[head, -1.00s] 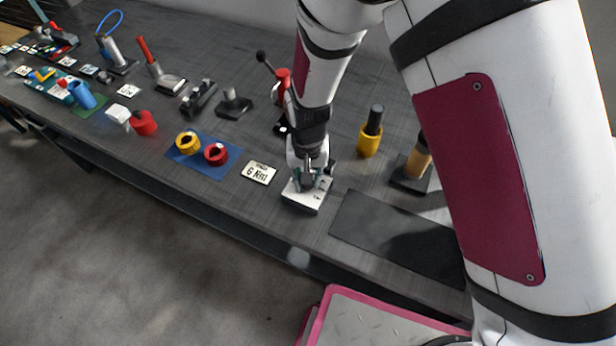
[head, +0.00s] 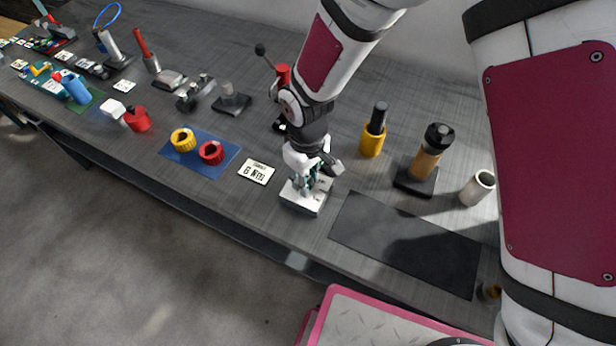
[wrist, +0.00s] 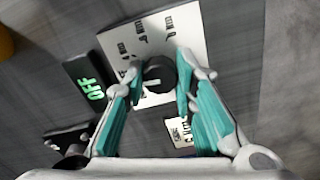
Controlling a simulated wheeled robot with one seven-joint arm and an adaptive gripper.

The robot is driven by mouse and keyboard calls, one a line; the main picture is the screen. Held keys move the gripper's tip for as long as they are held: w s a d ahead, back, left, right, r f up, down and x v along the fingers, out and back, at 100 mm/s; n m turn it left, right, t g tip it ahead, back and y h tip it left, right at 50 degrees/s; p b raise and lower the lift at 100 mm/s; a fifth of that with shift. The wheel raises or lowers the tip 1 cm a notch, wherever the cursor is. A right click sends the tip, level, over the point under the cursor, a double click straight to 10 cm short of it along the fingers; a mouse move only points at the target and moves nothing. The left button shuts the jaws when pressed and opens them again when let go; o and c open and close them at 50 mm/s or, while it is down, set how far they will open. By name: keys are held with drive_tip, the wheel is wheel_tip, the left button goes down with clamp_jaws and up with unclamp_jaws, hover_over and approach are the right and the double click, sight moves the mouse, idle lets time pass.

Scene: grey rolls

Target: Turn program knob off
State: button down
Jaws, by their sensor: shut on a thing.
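The program knob (wrist: 158,76) is a dark round knob on a white panel (wrist: 181,36) with black printed marks. In the wrist view my gripper (wrist: 161,70) has one teal-lined finger on each side of the knob and is shut on it. The knob is hidden there.
A label card (head: 257,172) lies left of the box, and a blue mat (head: 206,169) with yellow and red rings lies further left. A dark mat (head: 410,247) lies to the right. A yellow holder (head: 372,141), a brown cylinder (head: 428,162) and a white cup (head: 477,188) stand behind it.

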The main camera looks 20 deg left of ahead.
drive_tip(key=shift+n, duration=0.6)
drive_tip(key=c, duration=1.3)
unclamp_jaws()
wheel_tip(320, 180, up, 12)
